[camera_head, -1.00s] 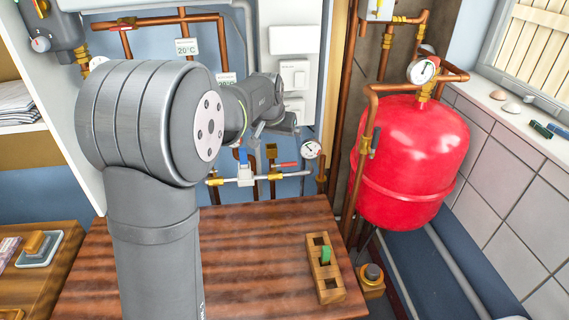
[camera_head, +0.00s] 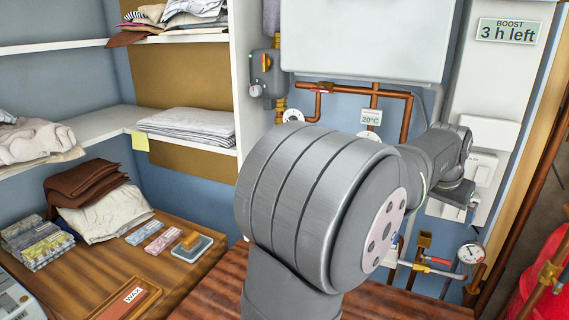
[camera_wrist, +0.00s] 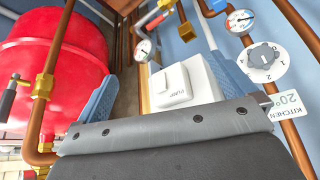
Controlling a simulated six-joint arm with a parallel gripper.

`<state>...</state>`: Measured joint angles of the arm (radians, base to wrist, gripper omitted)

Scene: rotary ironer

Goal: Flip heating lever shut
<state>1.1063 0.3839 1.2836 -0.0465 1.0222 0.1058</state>
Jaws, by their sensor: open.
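No lever is legibly labelled as heating, so I cannot tell which one it is. A red-handled lever (camera_head: 440,261) sits on the low pipework beside a round gauge (camera_head: 471,252). Another red handle (camera_head: 318,87) is on the upper copper pipe. A red-handled valve shows at the top edge in the wrist view (camera_wrist: 166,4), with a blue handle (camera_wrist: 217,5) to its right. My gripper (camera_wrist: 165,70) is open, its blue fingers apart with nothing held between them. It faces the white PUMP switch box (camera_wrist: 176,84). In the head view my arm hides part of the low pipework.
A red tank (camera_wrist: 45,65) and copper pipes with a black-handled valve (camera_wrist: 9,97) stand left in the wrist view. A numbered dial (camera_wrist: 263,57) and 20° tag (camera_wrist: 288,104) are at right. Shelves with folded cloth (camera_head: 190,125) and a wooden worktop (camera_head: 120,262) lie left in the head view.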

